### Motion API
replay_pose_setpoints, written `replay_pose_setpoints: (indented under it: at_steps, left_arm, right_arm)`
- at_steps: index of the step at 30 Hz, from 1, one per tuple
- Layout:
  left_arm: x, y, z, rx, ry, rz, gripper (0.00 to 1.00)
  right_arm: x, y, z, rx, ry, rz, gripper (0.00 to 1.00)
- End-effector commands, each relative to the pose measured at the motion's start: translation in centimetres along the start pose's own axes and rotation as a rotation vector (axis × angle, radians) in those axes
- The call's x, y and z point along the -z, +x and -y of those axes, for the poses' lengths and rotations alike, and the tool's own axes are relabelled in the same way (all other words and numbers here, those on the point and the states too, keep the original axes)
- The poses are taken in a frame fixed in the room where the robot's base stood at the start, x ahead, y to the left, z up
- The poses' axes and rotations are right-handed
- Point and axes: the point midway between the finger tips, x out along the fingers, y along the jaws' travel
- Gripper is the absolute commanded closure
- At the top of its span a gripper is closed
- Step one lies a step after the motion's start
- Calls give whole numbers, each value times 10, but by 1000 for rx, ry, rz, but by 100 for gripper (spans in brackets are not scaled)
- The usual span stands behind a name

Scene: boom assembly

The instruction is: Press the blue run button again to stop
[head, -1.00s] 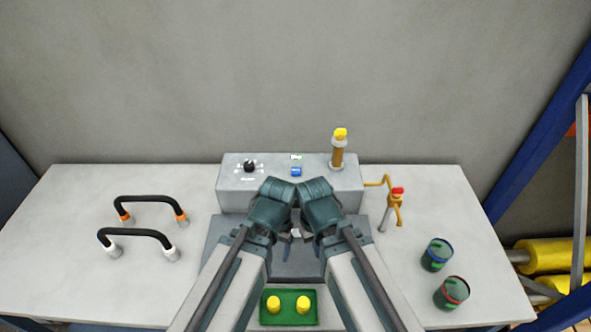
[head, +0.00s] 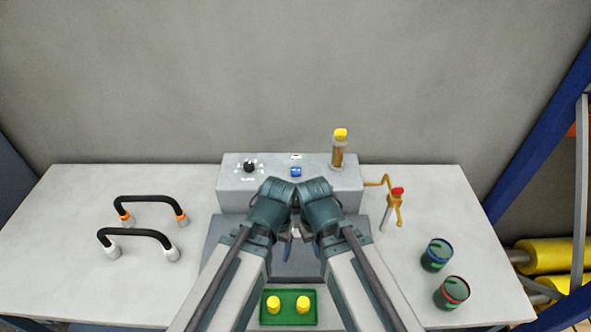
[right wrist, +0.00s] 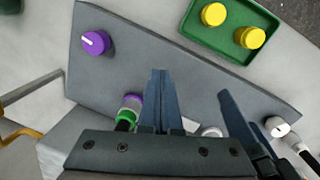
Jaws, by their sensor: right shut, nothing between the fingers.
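The blue run button (head: 296,171) is on the top of the grey control box (head: 237,200) at the back of the table, just beyond my two wrists. My right gripper (head: 295,234) is in front of the box, over the sloped dark grey panel (head: 300,262), apart from the button. In the right wrist view its two fingers (right wrist: 159,85) are together and empty. My left gripper (head: 286,240) is close beside it; its fingers are mostly hidden in the head view. A dark blue finger, apparently its, shows in the right wrist view (right wrist: 240,120).
The box also carries a black dial (head: 249,166) and a yellow-topped post (head: 339,150). A brass crank (head: 395,203) and two dark cups (head: 436,255) stand right; two black handles (head: 150,199) left. A green tray (head: 289,321) with yellow pieces is in front.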

Motion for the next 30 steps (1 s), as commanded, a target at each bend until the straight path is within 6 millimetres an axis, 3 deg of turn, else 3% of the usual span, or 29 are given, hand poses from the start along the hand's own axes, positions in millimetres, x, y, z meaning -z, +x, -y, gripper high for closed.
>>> replay_pose_setpoints:
  at_steps: [23,26,30]
  left_arm:
    - [0,-1,0,0,0,0,23]
    - [-1,-10,1,0,-1,0,23]
    - [-2,-37,4,-1,-3,0,23]
  right_arm:
    - [1,-1,-1,2,2,-2,100]
    - [8,-10,-5,18,21,-21,100]
    - [34,-37,-22,73,93,-94,100]
